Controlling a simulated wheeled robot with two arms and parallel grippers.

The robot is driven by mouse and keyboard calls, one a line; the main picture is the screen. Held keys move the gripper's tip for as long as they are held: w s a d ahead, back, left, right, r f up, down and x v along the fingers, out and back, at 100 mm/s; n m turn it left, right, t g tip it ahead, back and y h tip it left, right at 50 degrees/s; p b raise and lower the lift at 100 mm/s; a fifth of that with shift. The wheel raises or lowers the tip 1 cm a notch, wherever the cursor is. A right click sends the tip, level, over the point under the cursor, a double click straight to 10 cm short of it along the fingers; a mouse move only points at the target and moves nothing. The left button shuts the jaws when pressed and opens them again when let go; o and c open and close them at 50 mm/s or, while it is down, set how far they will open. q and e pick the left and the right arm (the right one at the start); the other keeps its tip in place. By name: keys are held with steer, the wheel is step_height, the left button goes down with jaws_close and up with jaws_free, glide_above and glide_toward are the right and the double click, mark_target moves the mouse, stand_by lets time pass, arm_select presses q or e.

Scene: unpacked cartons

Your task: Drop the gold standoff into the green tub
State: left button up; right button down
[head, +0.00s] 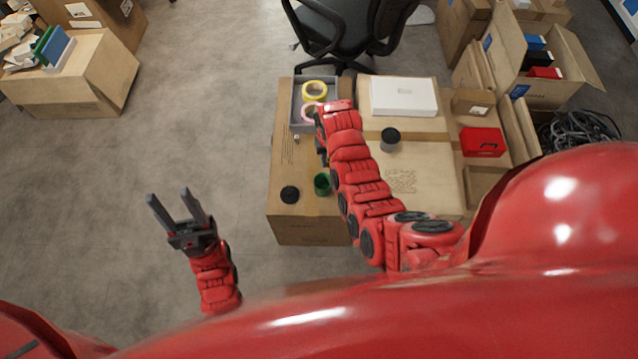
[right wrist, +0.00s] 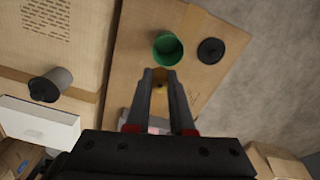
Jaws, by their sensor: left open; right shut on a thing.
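The green tub (head: 322,184) stands open on a cardboard carton, and it also shows in the right wrist view (right wrist: 168,48) just beyond my fingertips. My right gripper (right wrist: 159,76) is shut on the gold standoff (right wrist: 159,86), a small gold spot between the fingers. In the head view the standoff cannot be made out, and my right gripper (head: 321,152) is partly hidden by its own arm above the carton. My left gripper (head: 169,194) is open and empty over the floor, left of the carton.
A black lid (head: 289,194) lies beside the tub. A grey tray (head: 301,127) with yellow tape (head: 314,88) and pink tape is at the carton's far end.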

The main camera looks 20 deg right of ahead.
step_height(320, 180, down, 6)
steer(key=b, duration=0.3)
steer(key=shift+d, duration=0.1)
steer(key=shift+r, duration=0.1)
steer(key=c, duration=0.7)
jaws_free()
step_height(320, 180, up, 9)
steer(key=shift+w+b, duration=0.1)
steer(key=shift+b, duration=0.7)
step_height(320, 180, up, 8)
steer(key=p, duration=0.7)
steer(key=shift+r+p, duration=0.2)
steer(key=shift+p, duration=0.15)
